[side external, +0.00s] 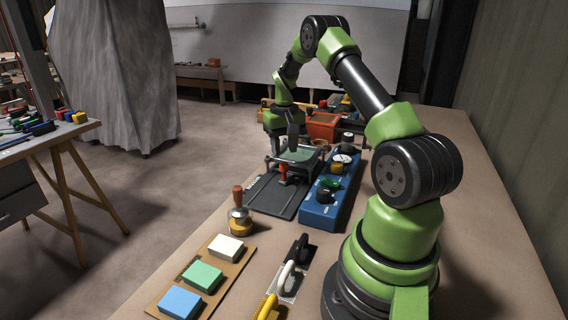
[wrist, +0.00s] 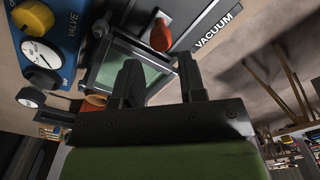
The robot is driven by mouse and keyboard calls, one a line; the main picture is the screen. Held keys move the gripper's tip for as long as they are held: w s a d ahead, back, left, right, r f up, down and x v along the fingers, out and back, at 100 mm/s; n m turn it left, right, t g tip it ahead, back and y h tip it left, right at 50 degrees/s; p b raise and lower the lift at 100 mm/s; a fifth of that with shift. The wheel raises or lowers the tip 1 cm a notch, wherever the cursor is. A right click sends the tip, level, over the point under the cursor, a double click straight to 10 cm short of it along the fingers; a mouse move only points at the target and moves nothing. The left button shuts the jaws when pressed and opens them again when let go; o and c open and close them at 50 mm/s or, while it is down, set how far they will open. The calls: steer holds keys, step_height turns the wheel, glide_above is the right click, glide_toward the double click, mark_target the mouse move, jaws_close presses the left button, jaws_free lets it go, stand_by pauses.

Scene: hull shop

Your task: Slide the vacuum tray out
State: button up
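The vacuum tray (side external: 297,155) shows as a grey frame with a greenish panel at the far end of a dark base plate (side external: 281,207). An orange handle (side external: 283,173) stands at its near side. In the wrist view I see the green panel (wrist: 120,69), the orange handle's round end (wrist: 160,36) and a dark plate lettered VACUUM (wrist: 219,25). My gripper (wrist: 160,76) is open, with a gap between its dark fingers and nothing held. In the side view my gripper (side external: 291,147) is over the tray, apart from the orange handle. Contact with the frame is unclear.
A blue valve box (side external: 322,212) with gauge and knobs stands close right of the plate. An orange bin (side external: 322,126) is behind. A brass stamp-like tool (side external: 240,214), coloured blocks (side external: 202,276) and trowels (side external: 289,275) lie nearer. Bench left of the plate is narrow.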

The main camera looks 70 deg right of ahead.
mark_target(284, 163)
step_height(284, 163, down, 5)
steer(key=shift+f, duration=0.15)
steer(key=shift+a, duration=0.1)
jaws_close()
